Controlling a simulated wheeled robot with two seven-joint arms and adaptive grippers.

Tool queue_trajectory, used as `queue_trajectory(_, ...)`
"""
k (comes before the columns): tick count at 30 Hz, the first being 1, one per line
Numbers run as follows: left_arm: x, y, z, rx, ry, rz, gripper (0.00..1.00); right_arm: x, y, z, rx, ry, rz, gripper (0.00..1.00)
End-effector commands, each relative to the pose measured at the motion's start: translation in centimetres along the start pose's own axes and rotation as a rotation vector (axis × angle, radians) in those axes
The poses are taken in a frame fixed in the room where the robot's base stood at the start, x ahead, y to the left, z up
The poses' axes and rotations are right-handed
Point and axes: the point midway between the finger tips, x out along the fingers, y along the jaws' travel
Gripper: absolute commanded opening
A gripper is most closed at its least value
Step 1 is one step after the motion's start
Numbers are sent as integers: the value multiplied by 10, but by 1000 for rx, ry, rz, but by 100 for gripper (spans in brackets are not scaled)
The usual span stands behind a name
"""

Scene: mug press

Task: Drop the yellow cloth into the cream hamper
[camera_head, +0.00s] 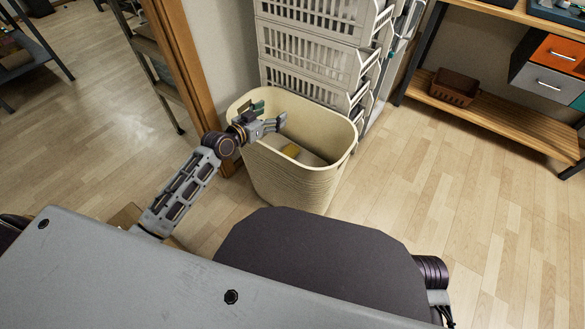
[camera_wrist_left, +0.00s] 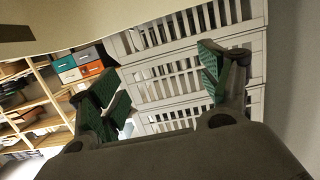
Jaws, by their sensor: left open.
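The cream hamper (camera_head: 300,180) stands on the wooden floor in front of me, open at the top. My left gripper (camera_head: 270,115) is over the hamper's opening, above and apart from the cloth. Its jaws are open and empty, and the left wrist view also shows the spread green-padded fingers (camera_wrist_left: 157,80) with nothing between them. My right gripper is in neither view.
White slatted crates (camera_head: 310,45) are stacked right behind the hamper. A wooden post (camera_head: 185,50) stands to its left. A shelf unit with a brown basket (camera_head: 453,87) is at the right. The floor to the right is clear.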

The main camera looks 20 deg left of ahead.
Motion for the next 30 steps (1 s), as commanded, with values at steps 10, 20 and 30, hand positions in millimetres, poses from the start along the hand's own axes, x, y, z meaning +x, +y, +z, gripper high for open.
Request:
queue_trajectory(10,-28,0,1,-1,-1,1,78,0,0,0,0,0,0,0)
queue_trajectory(20,-39,0,0,0,0,1,78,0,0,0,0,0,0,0)
queue_trajectory(30,-39,0,0,-1,0,1,78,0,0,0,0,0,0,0)
